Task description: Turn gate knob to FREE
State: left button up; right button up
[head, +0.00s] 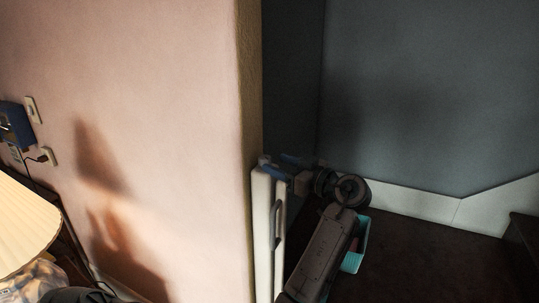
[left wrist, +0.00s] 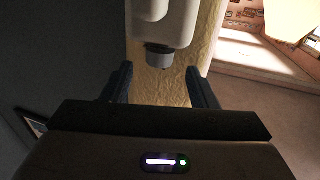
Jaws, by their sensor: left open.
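The white gate housing (head: 264,225) stands upright against the wall corner in the head view, with a dark handle (head: 277,222) on its side. In the left wrist view, a grey knob (left wrist: 160,57) sticks out from the end of the white housing (left wrist: 165,24). My left gripper (head: 284,164) is at the top of the housing in the head view. In the left wrist view its two fingers (left wrist: 159,70) are open, one on each side of the knob's end, with gaps showing. The knob's marking cannot be read. My right gripper is not in view.
The pale wall (head: 150,110) ends in a corner beside the gate. A lit lamp (head: 22,225) stands at the lower left. Wall sockets (head: 46,156) and a blue box (head: 15,124) are on the left.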

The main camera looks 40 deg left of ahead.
aim_at(270, 161)
pick_arm(q)
jog(key=shift+s+a+p, duration=0.1)
jog(key=shift+a+p, duration=0.45)
jog(key=shift+a, duration=1.4)
jog(key=c, duration=1)
